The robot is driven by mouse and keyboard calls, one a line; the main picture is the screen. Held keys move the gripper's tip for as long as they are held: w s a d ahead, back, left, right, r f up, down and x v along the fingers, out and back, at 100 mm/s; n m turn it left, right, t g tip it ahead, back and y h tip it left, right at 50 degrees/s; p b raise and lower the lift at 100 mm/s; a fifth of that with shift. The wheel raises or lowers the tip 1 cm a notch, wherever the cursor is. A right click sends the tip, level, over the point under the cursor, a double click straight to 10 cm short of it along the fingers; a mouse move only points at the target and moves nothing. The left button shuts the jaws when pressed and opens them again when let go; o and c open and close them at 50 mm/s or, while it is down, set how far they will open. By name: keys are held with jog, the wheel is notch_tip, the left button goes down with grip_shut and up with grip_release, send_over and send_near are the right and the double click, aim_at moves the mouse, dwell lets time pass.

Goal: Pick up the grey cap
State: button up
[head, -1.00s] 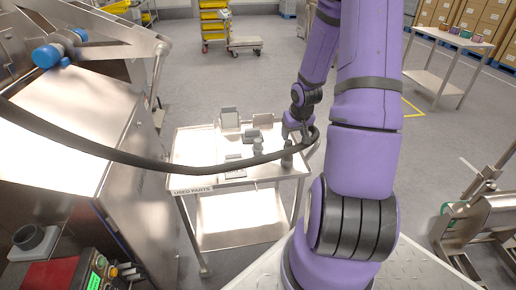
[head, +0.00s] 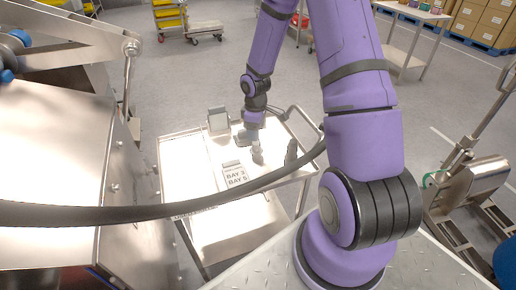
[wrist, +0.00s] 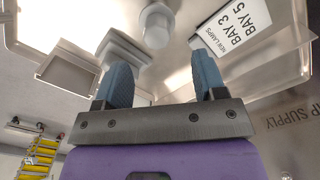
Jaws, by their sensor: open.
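A small light-grey round piece (head: 257,153), which looks like the grey cap, stands on the steel cart top (head: 190,160). It also shows in the wrist view (wrist: 156,27), ahead of my fingertips and between their lines. I cannot make out its full shape. My gripper (wrist: 161,66) is open, with its two blue-grey fingers apart and nothing between them. In the head view my gripper (head: 248,137) is over the cart, close behind the grey piece; its fingertips are hard to make out.
A grey box-like holder (head: 218,121) stands at the cart's back. A white card reading BAY 3, BAY 5 (head: 235,177) lies in front, and a dark upright piece (head: 291,153) stands to the right.

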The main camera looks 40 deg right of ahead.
aim_at(256, 145)
jog(key=shift+w+d+f, duration=0.1)
jog(key=shift+f, duration=1.95)
jog(key=shift+w+d+f, duration=0.1)
jog(key=shift+f, duration=1.9)
jog(key=c, duration=1)
